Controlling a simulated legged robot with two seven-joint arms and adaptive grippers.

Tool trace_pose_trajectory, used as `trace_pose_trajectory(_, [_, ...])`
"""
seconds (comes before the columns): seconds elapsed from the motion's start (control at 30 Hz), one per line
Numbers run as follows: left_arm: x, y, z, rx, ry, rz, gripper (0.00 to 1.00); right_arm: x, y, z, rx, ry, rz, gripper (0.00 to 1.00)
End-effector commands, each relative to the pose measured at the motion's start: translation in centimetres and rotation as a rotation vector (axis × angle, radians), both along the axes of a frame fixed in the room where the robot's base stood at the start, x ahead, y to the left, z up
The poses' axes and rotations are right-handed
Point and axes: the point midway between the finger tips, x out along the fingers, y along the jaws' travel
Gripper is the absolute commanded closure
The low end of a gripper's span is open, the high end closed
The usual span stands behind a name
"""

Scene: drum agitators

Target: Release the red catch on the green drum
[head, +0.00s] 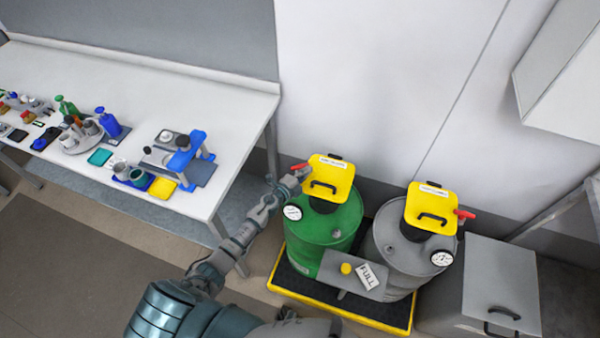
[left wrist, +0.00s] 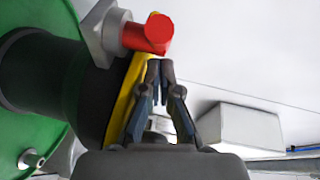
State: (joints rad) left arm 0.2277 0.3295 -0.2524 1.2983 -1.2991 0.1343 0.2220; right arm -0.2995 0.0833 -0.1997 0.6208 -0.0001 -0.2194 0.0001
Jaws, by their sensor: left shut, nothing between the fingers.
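The green drum (head: 322,232) stands at the left of two drums, with a yellow lid (head: 327,178) on its neck. The red catch (head: 298,166) sticks out at the left side of that lid. My left gripper (head: 301,176) is beside the catch, shut and empty. In the left wrist view the red catch (left wrist: 147,35) sits on a grey block at the lid's edge. My left fingertips (left wrist: 160,64) are close together just below the catch; I cannot tell whether they touch it. The green drum (left wrist: 45,70) fills the left side there. My right gripper is not in view.
A grey drum (head: 393,245) with a similar yellow lid and red catch (head: 465,214) stands at the right. Both drums stand on a black tray with yellow edges (head: 340,313). A grey cabinet (head: 500,290) is at the right. A white bench (head: 235,110) with bottles is at the left.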

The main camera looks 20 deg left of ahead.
Motion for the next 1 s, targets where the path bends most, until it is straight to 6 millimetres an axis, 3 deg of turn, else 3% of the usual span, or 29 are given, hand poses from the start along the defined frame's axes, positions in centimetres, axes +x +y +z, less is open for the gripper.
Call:
trace_pose_trajectory(0.2, [0.2,-0.4,0.0,0.000,0.000,-0.005,1.00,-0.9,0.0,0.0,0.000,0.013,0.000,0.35])
trace_pose_trajectory(1.0, [0.4,-0.9,0.0,0.001,0.000,-0.015,1.00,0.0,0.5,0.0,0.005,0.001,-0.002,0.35])
